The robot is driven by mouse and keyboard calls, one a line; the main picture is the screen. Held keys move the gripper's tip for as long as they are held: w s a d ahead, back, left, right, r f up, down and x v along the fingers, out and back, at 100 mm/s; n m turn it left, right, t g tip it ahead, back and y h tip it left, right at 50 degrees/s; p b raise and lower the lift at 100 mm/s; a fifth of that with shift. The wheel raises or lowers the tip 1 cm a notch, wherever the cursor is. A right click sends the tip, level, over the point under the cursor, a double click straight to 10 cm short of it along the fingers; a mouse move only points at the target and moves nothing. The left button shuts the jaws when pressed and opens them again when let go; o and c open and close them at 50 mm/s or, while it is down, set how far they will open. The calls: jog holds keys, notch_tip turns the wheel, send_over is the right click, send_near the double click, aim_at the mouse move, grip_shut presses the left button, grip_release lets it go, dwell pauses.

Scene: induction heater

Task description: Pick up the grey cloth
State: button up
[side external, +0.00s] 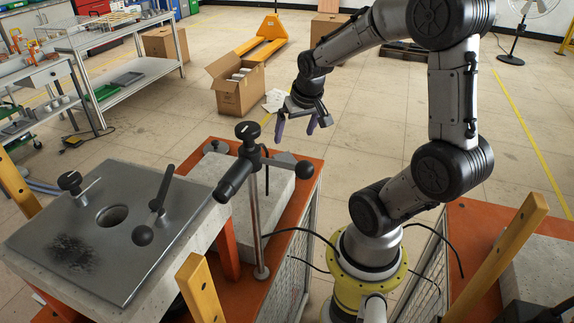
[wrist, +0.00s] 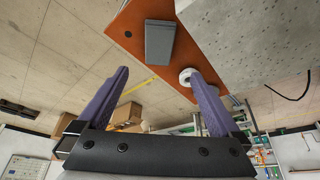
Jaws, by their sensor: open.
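My gripper (side external: 296,125) is open and empty, with its purple fingers pointing down, in the air beyond the orange-topped bench in the side view. The wrist view also shows my gripper (wrist: 157,72) with its two fingers well apart and nothing between them. I cannot make out a clear grey cloth. A pale crumpled shape (side external: 273,100) shows just behind my gripper in the side view; I cannot tell whether it is cloth. A flat grey oblong (wrist: 160,42) lies on the orange top in the wrist view, beyond the fingertips; its material is unclear.
A heater plate (side external: 95,230) with a round hole and dark handles stands at the left. A post with black knobs (side external: 266,180) rises from the orange bench (side external: 290,225), beside a pale concrete slab (side external: 270,187). An open carton (side external: 240,92) stands on the floor behind.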

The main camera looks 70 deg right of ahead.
send_over(287, 161)
jog(key=s+a, duration=0.2)
jog(key=f, duration=0.7)
jog(key=shift+w+f, duration=0.25)
jog(key=shift+x, duration=2.55)
jog(key=shift+s+f, duration=0.15)
jog(key=shift+f, duration=0.1)
jog(key=c, duration=1.4)
jog(key=shift+r, duration=0.15)
